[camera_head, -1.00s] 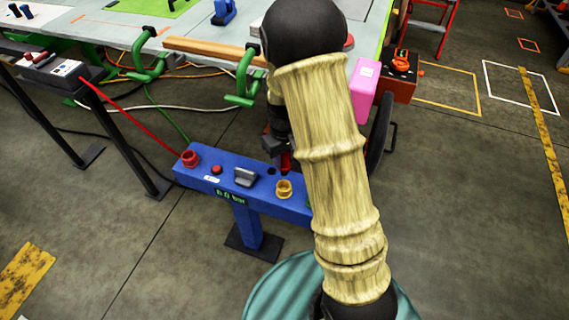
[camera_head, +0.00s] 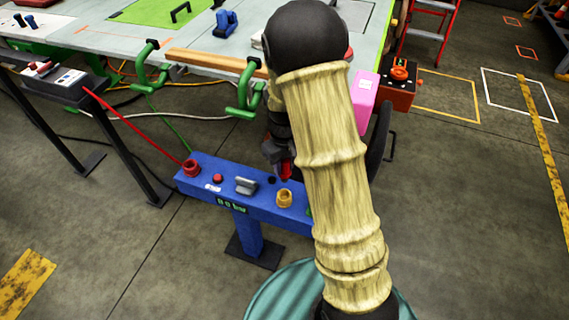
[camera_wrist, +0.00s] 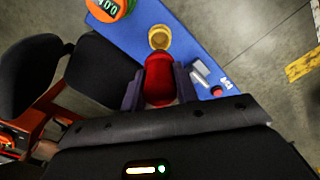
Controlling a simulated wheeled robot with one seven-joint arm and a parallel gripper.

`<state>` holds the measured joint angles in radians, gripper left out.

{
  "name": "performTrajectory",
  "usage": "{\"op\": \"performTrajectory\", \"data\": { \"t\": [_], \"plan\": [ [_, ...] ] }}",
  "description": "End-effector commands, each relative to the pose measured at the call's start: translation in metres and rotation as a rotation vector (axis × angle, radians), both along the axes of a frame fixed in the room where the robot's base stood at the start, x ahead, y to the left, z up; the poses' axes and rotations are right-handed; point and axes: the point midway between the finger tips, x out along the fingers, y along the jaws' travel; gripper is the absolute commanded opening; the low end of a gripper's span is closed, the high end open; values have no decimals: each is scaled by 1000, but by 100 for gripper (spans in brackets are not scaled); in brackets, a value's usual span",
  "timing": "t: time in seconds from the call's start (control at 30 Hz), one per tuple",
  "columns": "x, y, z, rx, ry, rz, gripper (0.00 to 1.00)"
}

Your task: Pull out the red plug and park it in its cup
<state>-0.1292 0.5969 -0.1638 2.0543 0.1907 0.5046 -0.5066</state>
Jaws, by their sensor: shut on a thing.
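The red plug (camera_wrist: 158,82) is between the two fingers of my gripper (camera_wrist: 160,92) in the wrist view, and the gripper is shut on it. In the head view, the plug (camera_head: 286,171) shows as a small red piece below my gripper (camera_head: 279,157), just behind the yellow cup (camera_head: 285,199). The yellow cup also shows in the wrist view (camera_wrist: 159,38), beyond the plug's end. The plug appears above the blue panel (camera_head: 228,189), near a dark round hole (camera_head: 271,180). The gap below the plug cannot be judged. A red ring-shaped fitting (camera_head: 191,168) is at the panel's left end.
A red cable (camera_head: 133,126) runs to the red fitting. A red button (camera_head: 217,178) and a grey handle (camera_head: 246,185) stand on the panel. Green clamps (camera_head: 245,92) on the table, a pink box (camera_head: 366,87) and an orange box (camera_head: 398,90) are close behind.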

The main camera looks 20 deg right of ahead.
Motion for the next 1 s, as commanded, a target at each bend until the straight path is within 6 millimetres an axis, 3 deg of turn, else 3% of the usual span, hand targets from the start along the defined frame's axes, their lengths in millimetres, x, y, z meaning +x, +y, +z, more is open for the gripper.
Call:
{"op": "performTrajectory", "data": {
  "t": [0.33,1.0],
  "plan": [
    [0,0,15,0,-1,-1,0],
    [1,1,13,5,1,-15,0]
  ]
}}
